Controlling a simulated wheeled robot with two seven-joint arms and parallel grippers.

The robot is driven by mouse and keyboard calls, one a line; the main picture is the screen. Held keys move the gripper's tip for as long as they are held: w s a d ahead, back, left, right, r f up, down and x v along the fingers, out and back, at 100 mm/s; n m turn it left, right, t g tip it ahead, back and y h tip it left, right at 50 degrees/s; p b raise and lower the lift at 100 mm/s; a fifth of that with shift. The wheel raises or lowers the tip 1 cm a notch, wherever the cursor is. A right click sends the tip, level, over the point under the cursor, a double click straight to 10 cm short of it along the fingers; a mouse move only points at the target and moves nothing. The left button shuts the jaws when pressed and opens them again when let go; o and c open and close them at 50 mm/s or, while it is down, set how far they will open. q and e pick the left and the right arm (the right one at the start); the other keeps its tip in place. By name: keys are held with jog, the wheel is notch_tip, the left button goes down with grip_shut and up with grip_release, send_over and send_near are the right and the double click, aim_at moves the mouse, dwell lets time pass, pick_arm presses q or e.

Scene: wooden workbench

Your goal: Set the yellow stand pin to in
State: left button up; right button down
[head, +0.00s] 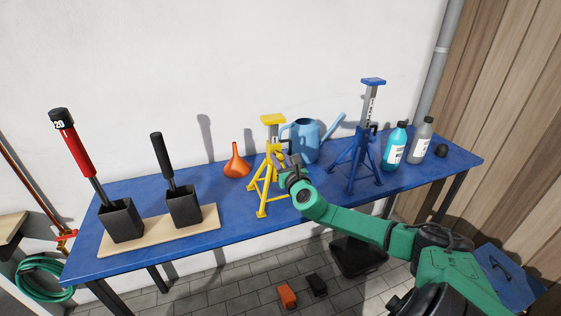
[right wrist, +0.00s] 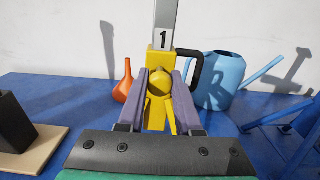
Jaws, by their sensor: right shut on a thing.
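The yellow stand (head: 268,172) stands upright on the blue bench, left of the blue watering can. In the right wrist view, its yellow collar (right wrist: 157,60) carries a grey post marked 1 and has a black handle at its right. The round yellow pin end (right wrist: 159,83) faces me at the collar. My right gripper (head: 284,168) is at the stand's front; in the right wrist view its two fingers (right wrist: 160,92) are shut on the pin end, one at each side. The pin's far part is hidden, so how deep it sits cannot be told. My left gripper is out of view.
The blue watering can (head: 306,142) and blue stand (head: 352,165) are right of the yellow stand. An orange funnel (head: 236,164) is behind left. Two black boxes with handles stand on a wooden board (head: 150,240) at the left. Two bottles (head: 395,148) stand at the right.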

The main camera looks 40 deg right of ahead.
jog(key=c, duration=0.6)
grip_release()
jog(key=shift+s, duration=0.2)
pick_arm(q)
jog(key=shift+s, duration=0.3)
pick_arm(e)
jog(key=shift+w, duration=0.1)
jog(key=v, duration=0.5)
jog(key=shift+a+f, duration=0.1)
jog(key=p, duration=0.6)
send_near(281, 159)
jog(key=v, duration=0.4)
pick_arm(q)
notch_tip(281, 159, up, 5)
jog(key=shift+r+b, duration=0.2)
jog(key=shift+b, duration=0.1)
pick_arm(e)
jog(key=shift+a, duration=0.15)
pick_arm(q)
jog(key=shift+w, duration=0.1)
pick_arm(e)
jog(key=shift+o, duration=0.2)
